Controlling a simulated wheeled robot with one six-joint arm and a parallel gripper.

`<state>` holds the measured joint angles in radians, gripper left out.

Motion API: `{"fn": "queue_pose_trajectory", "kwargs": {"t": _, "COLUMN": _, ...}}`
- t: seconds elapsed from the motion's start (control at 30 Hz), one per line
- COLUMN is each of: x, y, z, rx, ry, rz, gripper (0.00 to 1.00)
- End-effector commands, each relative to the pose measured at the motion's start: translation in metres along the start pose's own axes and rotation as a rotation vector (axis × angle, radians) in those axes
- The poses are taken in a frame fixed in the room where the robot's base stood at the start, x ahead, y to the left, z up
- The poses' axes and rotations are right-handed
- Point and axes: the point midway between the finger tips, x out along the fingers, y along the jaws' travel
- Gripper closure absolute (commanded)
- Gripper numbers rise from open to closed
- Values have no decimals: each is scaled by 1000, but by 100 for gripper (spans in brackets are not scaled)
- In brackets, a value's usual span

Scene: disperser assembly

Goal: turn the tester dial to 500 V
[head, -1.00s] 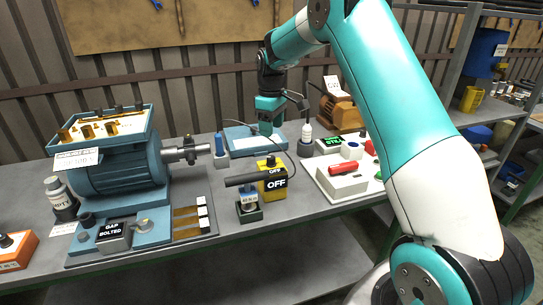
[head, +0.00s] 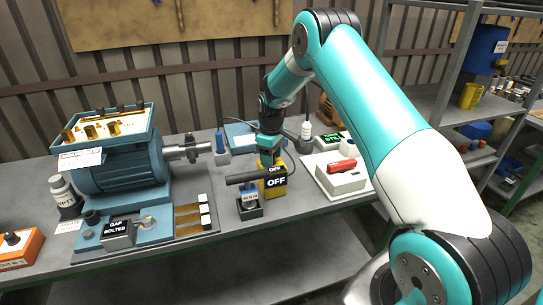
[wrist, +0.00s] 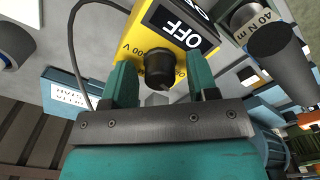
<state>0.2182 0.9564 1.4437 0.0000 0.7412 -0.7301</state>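The yellow tester (head: 275,191) stands on the bench, with a black display reading OFF. It also shows in the wrist view (wrist: 150,20), where its black round dial (wrist: 160,68) faces me. Part of a voltage marking shows beside the dial; the rest is covered or too small to read. My gripper (head: 269,160) is at the top of the tester. In the wrist view the two teal fingers (wrist: 161,78) are on either side of the dial, with visible gaps, so my gripper is open and not clamped on it. The dial is hidden in the head view.
A torque tool marked 40 N m (head: 249,200) stands close left of the tester. A blue motor (head: 120,165) is at left. A white box with a red part (head: 340,178) is at right. A blue tray (head: 238,135) lies behind. A dark cable (wrist: 75,50) runs beside the tester.

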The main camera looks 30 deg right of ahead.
Motion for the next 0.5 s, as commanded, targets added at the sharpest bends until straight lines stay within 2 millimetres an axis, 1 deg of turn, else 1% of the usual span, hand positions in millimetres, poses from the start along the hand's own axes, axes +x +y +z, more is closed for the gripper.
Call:
{"fn": "queue_pose_trajectory", "kwargs": {"t": 0.03, "x": 0, "y": 0, "z": 0, "rx": 0, "ry": 0, "rz": 0, "gripper": 58}}
{"fn": "queue_pose_trajectory", "kwargs": {"t": 0.07, "x": 0, "y": 0, "z": 0, "rx": 0, "ry": 0, "rz": 0, "gripper": 65}}
{"fn": "queue_pose_trajectory", "kwargs": {"t": 0.1, "x": 0, "y": 0, "z": 0, "rx": 0, "ry": 0, "rz": 0, "gripper": 74}}
{"fn": "queue_pose_trajectory", "kwargs": {"t": 0.17, "x": 0, "y": 0, "z": 0, "rx": 0, "ry": 0, "rz": 0, "gripper": 88}}
{"fn": "queue_pose_trajectory", "kwargs": {"t": 0.5, "x": 0, "y": 0, "z": 0, "rx": 35, "ry": 0, "rz": 0, "gripper": 90}}
